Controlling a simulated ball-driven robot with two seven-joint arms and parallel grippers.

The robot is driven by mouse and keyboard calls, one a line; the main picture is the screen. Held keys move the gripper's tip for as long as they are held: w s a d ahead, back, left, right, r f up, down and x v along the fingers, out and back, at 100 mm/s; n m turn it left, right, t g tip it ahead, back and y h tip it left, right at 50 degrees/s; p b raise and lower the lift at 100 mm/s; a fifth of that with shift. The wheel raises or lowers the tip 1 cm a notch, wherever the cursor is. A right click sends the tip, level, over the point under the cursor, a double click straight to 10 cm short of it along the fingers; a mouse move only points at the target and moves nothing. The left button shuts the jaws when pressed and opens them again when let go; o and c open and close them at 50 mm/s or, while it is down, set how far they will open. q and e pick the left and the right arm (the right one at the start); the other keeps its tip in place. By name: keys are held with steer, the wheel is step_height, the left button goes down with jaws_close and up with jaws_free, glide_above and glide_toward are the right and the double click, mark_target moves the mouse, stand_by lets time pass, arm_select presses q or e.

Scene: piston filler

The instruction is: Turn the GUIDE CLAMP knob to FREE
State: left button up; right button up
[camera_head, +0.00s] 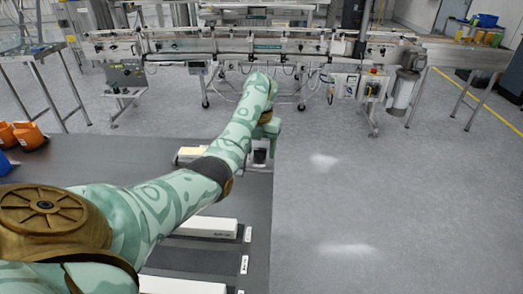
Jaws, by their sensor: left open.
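I cannot make out the GUIDE CLAMP knob or its label at this size. The piston filler line (255,47) runs across the back as a long conveyor with metal rails. My left arm reaches from the lower left to the middle. My left gripper (259,157) is open, partly hidden by the wrist, low in front of the line and apart from it. My right gripper is out of view.
A dark mat (262,225) with white bars (208,226) lies under my arm. Orange containers (22,135) are at the left edge. A grey motor (404,88) and table (465,57) stand at the right. The grey floor at front right is clear.

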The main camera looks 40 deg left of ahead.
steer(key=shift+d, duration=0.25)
arm_select(q)
steer(key=c, duration=1)
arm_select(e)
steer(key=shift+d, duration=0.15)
